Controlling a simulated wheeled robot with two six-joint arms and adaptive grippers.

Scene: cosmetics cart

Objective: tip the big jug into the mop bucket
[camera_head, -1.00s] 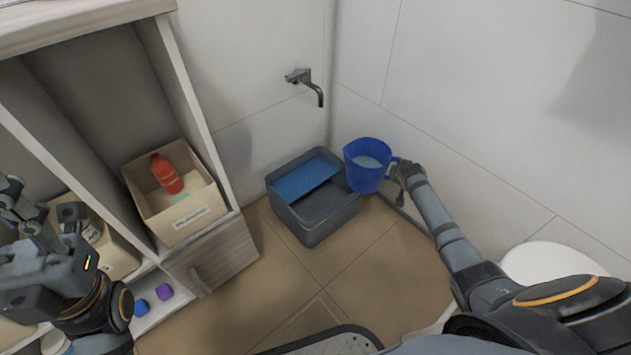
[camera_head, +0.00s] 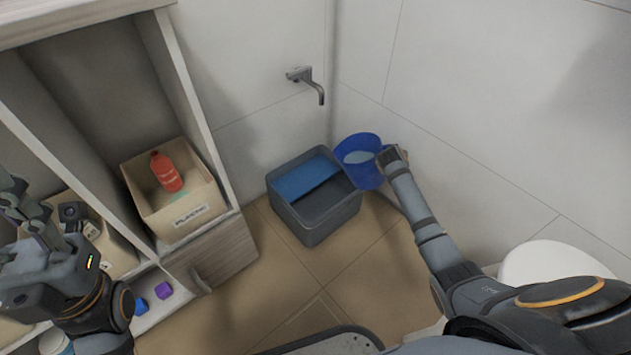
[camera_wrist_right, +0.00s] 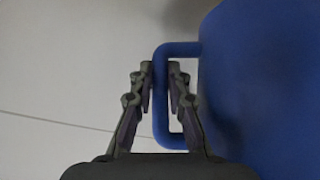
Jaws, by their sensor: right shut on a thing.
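The big blue jug (camera_head: 358,172) is held up beside the right rim of the mop bucket, tilted a little to the left, with pale liquid visible inside it. My right gripper (camera_head: 390,157) is shut on the jug's handle, which shows between the fingers in the right wrist view (camera_wrist_right: 161,95). The jug's blue wall (camera_wrist_right: 262,90) fills the right of that view. The grey mop bucket (camera_head: 318,225) stands on the floor in the corner, with a blue insert (camera_head: 305,177) across its back left part. My left gripper (camera_head: 22,215) is at the left by the shelf; its fingertips are unclear.
A shelf unit (camera_head: 215,255) at the left holds a labelled box (camera_head: 190,222) with a red bottle (camera_head: 166,171). A wall tap (camera_head: 308,80) is above the bucket. A white toilet (camera_head: 550,262) stands at the right. Tiled floor in front of the bucket is clear.

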